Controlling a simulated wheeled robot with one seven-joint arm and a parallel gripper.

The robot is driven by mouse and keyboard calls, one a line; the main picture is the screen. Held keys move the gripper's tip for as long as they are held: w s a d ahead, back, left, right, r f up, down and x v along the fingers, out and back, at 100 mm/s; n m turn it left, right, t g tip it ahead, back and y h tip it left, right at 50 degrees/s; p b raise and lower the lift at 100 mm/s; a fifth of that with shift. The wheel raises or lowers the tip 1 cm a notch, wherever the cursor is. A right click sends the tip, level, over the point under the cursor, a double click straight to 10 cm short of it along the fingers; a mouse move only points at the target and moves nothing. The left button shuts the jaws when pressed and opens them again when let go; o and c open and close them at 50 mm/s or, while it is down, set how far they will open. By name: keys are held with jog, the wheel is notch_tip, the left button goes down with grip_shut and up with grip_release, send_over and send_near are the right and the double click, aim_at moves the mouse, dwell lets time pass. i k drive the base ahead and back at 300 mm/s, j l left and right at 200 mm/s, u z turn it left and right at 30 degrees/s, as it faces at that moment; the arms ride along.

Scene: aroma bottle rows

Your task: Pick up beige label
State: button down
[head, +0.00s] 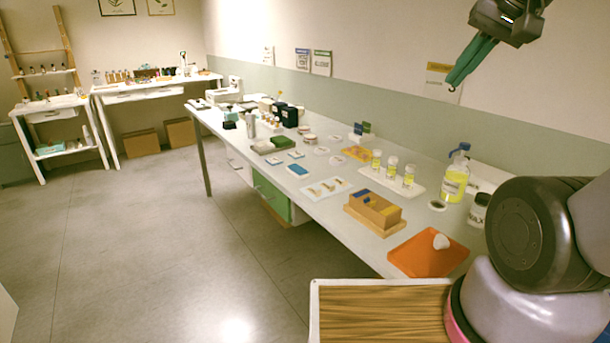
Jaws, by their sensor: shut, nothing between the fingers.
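My gripper (456,80) is high at the upper right, in front of the wall and above the long white table (232,140). Its green fingers are together and hold nothing. A white sheet (342,183) on the table bears a few small beige-tan pieces (325,188), which may include the beige label; they are too small to tell. A tan wooden box (372,210) with blue and yellow pieces in it stands just right of the sheet. My gripper is well above and apart from all of these.
An orange tray (415,258) with a white object (441,242) lies at the near table end. Yellow-filled jars (392,166) stand on a white tray, with a yellow pump bottle (455,180) to their right. Dark boxes (287,115) stand farther back. The floor at left is clear.

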aim_at(343, 184)
jog(key=i+j+z, duration=0.15)
jog(key=j+z, duration=0.8)
jog(key=j, duration=0.3)
jog(key=i+j+z, duration=0.1)
jog(key=j+z, duration=0.15)
jog(key=j, duration=0.4)
jog(key=j+z, duration=0.3)
jog(key=j, duration=0.35)
jog(key=i, duration=0.15)
jog(key=j+u, duration=0.05)
